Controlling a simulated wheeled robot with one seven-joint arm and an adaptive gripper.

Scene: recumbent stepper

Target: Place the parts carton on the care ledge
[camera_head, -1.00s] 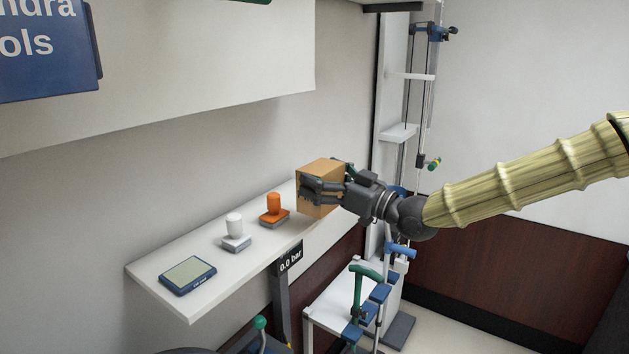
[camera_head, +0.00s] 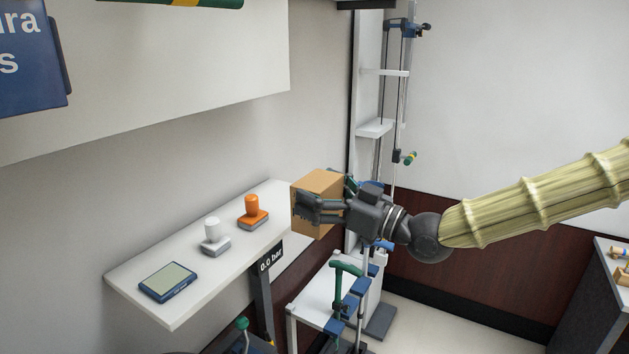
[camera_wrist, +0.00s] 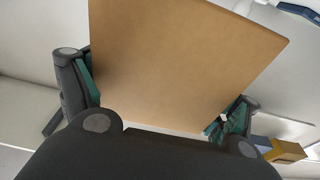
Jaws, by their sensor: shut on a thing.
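The parts carton (camera_head: 321,184) is a plain tan box. My gripper (camera_head: 322,207) is shut on it, with fingers on both sides; the carton also fills the middle of the wrist view (camera_wrist: 180,65) between the fingers. The care ledge appears to be the white wall shelf (camera_head: 190,295) at left. In the head view the carton overlaps the shelf's far right end. I cannot tell whether it touches the shelf.
On the shelf are an orange-topped stamp-like item (camera_head: 252,212), a white-topped one (camera_head: 214,237) and a blue tablet-like device (camera_head: 168,282). A white stand with a green handle (camera_head: 345,270) is below. A tall rail unit (camera_head: 385,100) stands behind.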

